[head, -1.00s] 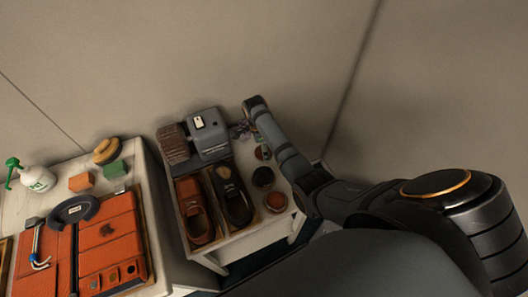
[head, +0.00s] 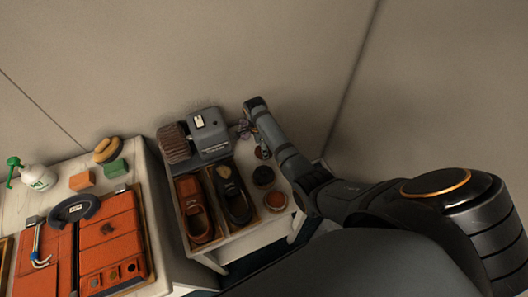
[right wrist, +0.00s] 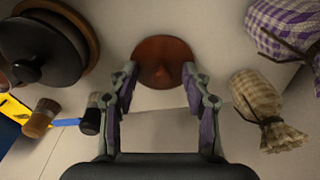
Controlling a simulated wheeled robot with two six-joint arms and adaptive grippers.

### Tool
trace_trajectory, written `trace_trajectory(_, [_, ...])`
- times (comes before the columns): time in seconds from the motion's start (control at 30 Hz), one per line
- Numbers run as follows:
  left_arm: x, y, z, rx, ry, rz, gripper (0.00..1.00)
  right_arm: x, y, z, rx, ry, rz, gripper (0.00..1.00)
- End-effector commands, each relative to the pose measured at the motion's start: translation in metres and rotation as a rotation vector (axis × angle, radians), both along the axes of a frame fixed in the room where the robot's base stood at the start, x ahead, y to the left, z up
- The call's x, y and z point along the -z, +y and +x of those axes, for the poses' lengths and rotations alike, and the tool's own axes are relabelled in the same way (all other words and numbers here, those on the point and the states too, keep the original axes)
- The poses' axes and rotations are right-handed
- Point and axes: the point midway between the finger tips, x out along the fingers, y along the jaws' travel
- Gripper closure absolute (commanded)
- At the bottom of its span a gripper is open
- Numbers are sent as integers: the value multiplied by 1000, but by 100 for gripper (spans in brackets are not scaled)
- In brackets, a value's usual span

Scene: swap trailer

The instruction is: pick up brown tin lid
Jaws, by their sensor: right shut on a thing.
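The brown tin lid (right wrist: 163,62) is a round reddish-brown disc with a small raised knob in the middle. It sits at the fingertips of my right gripper (right wrist: 163,85), which is shut on it in the right wrist view. In the head view, my right gripper (head: 246,130) is at the far right corner of the small white table (head: 255,240), partly hidden by my own arm, and the lid cannot be made out there for certain. My left gripper is not in view.
A tan checked pouch (right wrist: 268,110) and a purple checked bag (right wrist: 285,28) lie right of the gripper. Small bottles (right wrist: 40,118) lie left. Shoes (head: 195,210), round tins (head: 275,201) and a grey box (head: 208,135) crowd the table, with a wall behind.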

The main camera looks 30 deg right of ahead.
Motion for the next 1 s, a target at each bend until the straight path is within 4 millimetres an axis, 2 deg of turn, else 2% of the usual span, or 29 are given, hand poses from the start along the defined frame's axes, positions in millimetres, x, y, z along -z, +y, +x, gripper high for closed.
trace_trajectory(0.37, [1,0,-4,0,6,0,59,3,0,-3,0,7,0,69])
trace_trajectory(0.43, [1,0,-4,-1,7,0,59,-1,0,-2,0,5,-1,77])
trace_trajectory(0.5, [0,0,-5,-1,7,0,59,-9,0,-2,0,4,-1,100])
trace_trajectory(0.6, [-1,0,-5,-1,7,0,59,-28,0,-1,0,1,-1,100])
trace_trajectory(0.77, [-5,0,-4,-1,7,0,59,-58,11,-24,-1,0,0,100])
trace_trajectory(0.9, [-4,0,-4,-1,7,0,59,-91,25,-51,-1,0,2,100])
trace_trajectory(0.97, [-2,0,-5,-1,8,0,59,-96,33,-68,-1,3,4,100])
trace_trajectory(1.0, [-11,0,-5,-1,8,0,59,-106,37,-78,0,5,4,100])
